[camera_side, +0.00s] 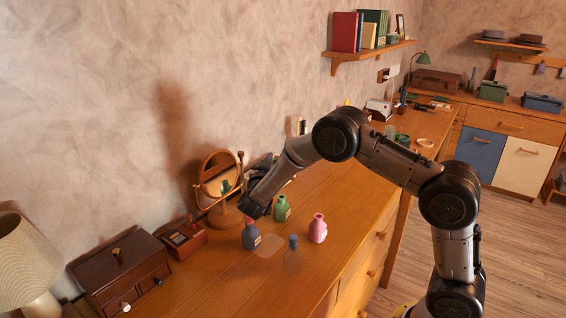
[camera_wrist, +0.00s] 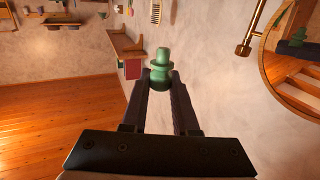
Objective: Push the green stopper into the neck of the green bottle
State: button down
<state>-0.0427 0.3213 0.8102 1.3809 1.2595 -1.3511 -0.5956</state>
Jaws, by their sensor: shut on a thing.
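My gripper (camera_wrist: 160,84) is shut on the green stopper (camera_wrist: 162,57), which stands out beyond the fingertips in the wrist view. The green bottle (camera_side: 281,210) stands upright on the wooden dresser top in the side view. The dark end of my arm is just left of this bottle, close to it in the picture. The fingertips and the held stopper cannot be made out clearly there. The bottle's neck shows beside the arm, and the stopper is not seen in it.
A round mirror (camera_side: 217,178) and wooden boxes (camera_side: 121,270) are to the left. The dresser's front right is clear.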

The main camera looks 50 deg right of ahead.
jog(key=shift+m+g, duration=0.3)
jog(key=shift+g, duration=0.2)
jog(key=d+f, duration=0.3)
jog(key=shift+s+f, duration=0.15)
jog(key=shift+f, duration=0.05)
jog(key=shift+f, duration=2.8)
jog(key=shift+f, duration=1.35)
jog(key=c, duration=0.6)
grip_release()
jog(key=v, duration=1.4)
jog(key=shift+f, duration=0.25)
